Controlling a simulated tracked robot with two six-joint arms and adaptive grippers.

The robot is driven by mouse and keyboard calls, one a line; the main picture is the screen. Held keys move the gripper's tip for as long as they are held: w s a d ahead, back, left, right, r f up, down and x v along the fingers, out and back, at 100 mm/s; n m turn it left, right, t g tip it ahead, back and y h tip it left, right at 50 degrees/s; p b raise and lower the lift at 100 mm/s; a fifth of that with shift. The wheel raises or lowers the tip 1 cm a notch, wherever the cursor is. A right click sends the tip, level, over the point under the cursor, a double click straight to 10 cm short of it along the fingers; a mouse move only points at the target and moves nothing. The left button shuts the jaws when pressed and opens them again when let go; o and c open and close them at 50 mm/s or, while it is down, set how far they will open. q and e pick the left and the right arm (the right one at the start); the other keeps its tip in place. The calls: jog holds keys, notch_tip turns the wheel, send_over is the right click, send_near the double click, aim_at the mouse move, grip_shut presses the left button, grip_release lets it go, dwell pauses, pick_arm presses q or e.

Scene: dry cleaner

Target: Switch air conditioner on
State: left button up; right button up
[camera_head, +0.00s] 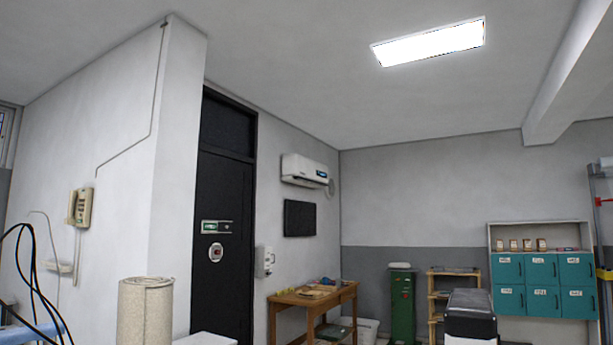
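The white air conditioner (304,171) hangs high on the left wall in the head view, near the far corner and above a dark rectangular panel (299,218). A small dark, bluish display area shows at its right end. I cannot tell from it whether the unit is running. Neither of my grippers is in view.
A wooden table (313,297) with small items stands below the air conditioner. A black door (222,225) is to its left. A rolled beige mat (145,312) stands in front. Teal lockers (541,270), a green cabinet (402,304) and a wooden shelf (453,285) line the back wall.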

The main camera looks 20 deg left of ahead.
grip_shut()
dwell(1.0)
